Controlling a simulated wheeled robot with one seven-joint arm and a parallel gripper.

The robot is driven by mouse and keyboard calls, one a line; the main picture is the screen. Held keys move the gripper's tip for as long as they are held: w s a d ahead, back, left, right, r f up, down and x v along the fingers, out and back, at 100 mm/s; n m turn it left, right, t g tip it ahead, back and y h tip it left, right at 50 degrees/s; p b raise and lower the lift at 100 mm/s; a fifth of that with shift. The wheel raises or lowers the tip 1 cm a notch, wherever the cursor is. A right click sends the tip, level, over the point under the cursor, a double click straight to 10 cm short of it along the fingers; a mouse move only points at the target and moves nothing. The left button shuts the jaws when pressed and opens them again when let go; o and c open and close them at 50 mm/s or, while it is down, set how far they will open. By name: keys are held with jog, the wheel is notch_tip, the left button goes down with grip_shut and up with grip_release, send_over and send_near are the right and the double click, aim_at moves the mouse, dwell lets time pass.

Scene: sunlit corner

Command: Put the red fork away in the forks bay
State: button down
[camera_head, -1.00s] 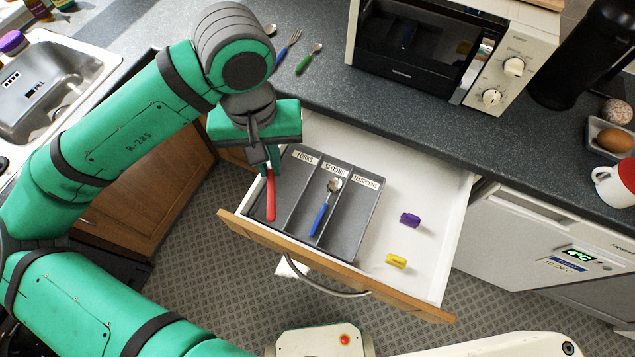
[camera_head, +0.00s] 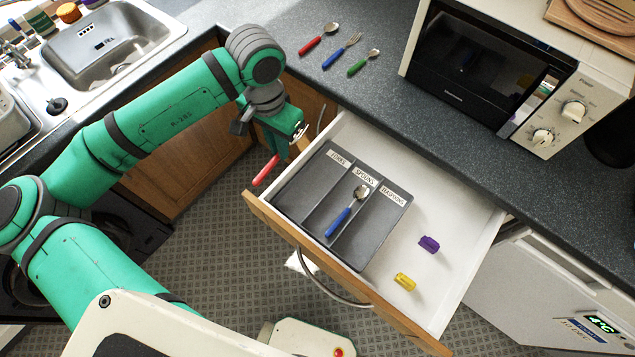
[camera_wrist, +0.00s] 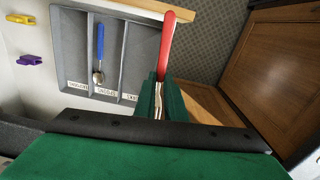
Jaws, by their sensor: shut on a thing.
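My gripper (camera_head: 283,146) is shut on the red fork (camera_head: 266,170) at the drawer's left side. The fork's red handle sticks out from the jaws, and its head is mostly hidden in them. In the wrist view the red fork (camera_wrist: 167,45) crosses the tray's edge from above. The grey cutlery tray (camera_head: 377,238) lies in the open drawer, labelled forks, spoons and a third, hard-to-read word. The forks bay (camera_head: 307,183) is the leftmost in the head view and looks empty. A blue-handled spoon (camera_head: 341,217) lies in the middle bay.
The open drawer (camera_head: 455,262) also holds a purple item (camera_head: 429,244) and a yellow item (camera_head: 405,282). A red spoon (camera_head: 320,38), blue fork (camera_head: 342,50) and green spoon (camera_head: 364,62) lie on the counter (camera_head: 390,110). A microwave (camera_head: 480,70) stands at the right.

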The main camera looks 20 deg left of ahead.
jog(key=s+a+f, duration=0.1)
jog(key=a+f, duration=0.3)
jog(key=a, duration=0.3)
jog(key=m, duration=0.1)
send_near(310, 180)
jog(key=a+r, duration=0.1)
jog(key=s+a, duration=0.1)
jog(key=a+r, duration=0.1)
jog(key=shift+s+a+r, duration=0.35)
jog(key=d+f, duration=0.1)
jog(key=w+d+f, duration=0.1)
jog(key=f, duration=0.1)
jog(key=shift+d+f, duration=0.3)
jog(key=shift+w+d+f, duration=0.25)
jog(key=shift+d+f, duration=0.25)
jog(key=shift+f, duration=0.1)
jog(key=shift+w+d+f, duration=0.1)
jog(key=shift+d+f, duration=0.1)
jog(key=shift+f, duration=1.6)
jog(key=shift+f, duration=0.35)
jog(key=c, duration=2.1)
grip_release()
